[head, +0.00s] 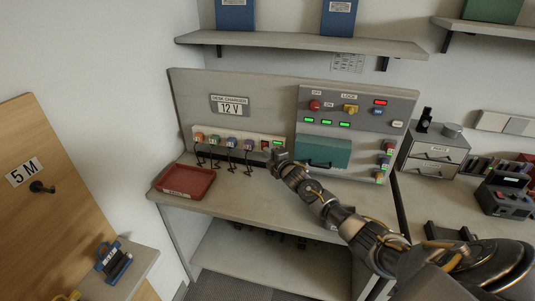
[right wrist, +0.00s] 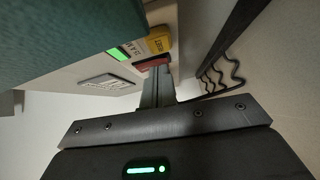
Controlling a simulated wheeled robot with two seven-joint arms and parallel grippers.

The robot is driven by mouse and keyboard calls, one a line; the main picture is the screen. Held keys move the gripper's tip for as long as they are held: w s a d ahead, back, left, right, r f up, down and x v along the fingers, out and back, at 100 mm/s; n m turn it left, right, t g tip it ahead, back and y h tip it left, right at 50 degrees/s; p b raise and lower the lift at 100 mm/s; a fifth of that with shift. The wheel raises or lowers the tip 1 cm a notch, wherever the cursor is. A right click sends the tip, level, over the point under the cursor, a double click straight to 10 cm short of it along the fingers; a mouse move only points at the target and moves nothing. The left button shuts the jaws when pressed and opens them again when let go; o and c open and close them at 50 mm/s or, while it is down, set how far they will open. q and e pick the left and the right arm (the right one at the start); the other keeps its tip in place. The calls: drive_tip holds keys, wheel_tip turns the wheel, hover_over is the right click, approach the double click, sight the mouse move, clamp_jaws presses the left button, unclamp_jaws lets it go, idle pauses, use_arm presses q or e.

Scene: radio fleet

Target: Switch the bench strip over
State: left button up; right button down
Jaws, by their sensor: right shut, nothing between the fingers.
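The bench strip (head: 215,133) is a pale bar on the grey back panel under the "DESK CHARGER 12 V" sign (head: 230,106). Several coloured plugs with hanging black leads sit along it. At its right end are a red switch (head: 265,143) and a lit green lamp (head: 278,143). My right gripper (head: 279,156) is shut and empty just below that end. In the right wrist view, the shut fingers (right wrist: 158,88) point at the red switch (right wrist: 154,63), very near it; I cannot tell whether they touch. The green lamp (right wrist: 118,54) is lit there too. My left gripper is out of view.
A teal box (head: 323,151) stands close right of the gripper, under a control panel (head: 350,106) with buttons and lit lamps. A red tray (head: 185,181) lies on the bench's left. The bench top (head: 240,190) between is mostly clear. A shelf (head: 300,42) hangs above.

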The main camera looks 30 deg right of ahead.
drive_tip(key=shift+w+d+r, duration=0.1)
drive_tip(key=shift+d+r, duration=0.35)
drive_tip(key=s+a+r+p, duration=0.1)
drive_tip(key=s+a+p, duration=0.1)
drive_tip(key=s, duration=1)
drive_tip(key=shift+s+a, duration=0.4)
drive_tip(key=shift+a, duration=0.5)
drive_tip(key=shift+r, duration=0.1)
